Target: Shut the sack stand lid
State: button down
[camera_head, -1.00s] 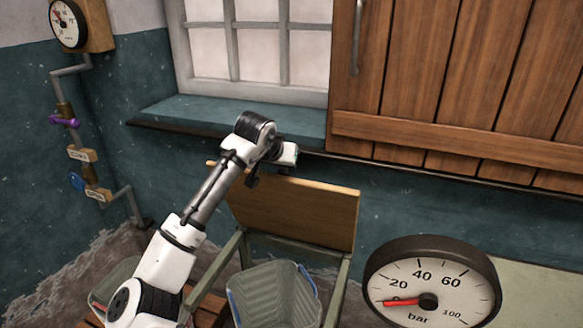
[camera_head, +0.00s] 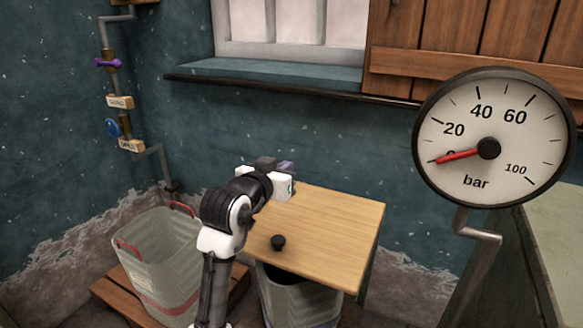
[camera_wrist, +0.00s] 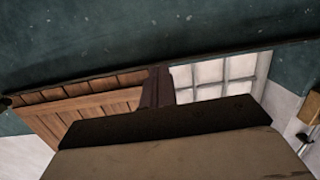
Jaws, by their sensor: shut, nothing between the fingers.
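The sack stand lid (camera_head: 320,228) is a light wooden board with a black knob (camera_head: 278,242) near its front left. It lies swung down, close to level, over the stand. I cannot tell whether it rests fully on the frame. A grey ribbed bin (camera_head: 298,300) shows below its front edge, partly covered. My gripper (camera_head: 286,167) is shut and empty at the lid's back left corner; whether it touches the lid is unclear. Its dark fingers (camera_wrist: 156,88) show in the wrist view. My arm hides the lid's left edge.
A pale basket with red handles (camera_head: 158,262) stands on a wooden pallet (camera_head: 118,297) at left. A large gauge (camera_head: 490,140) on a bent pipe is at right, near a green cabinet (camera_head: 490,265). A window sill (camera_head: 270,75) runs behind.

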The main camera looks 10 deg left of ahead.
jog(key=shift+t, duration=0.9)
jog(key=s+f+b, duration=0.1)
jog(key=f+b, duration=0.1)
jog(key=s+a+f+b, duration=0.1)
jog(key=s+f+b, duration=0.1)
jog(key=f, duration=0.1)
jog(key=s+f+b, duration=0.1)
jog(key=f+b, duration=0.1)
jog(key=f, duration=0.1)
jog(key=shift+s+a+f+b, duration=0.2)
jog(key=shift+s+b, duration=0.15)
jog(key=shift+b, duration=0.05)
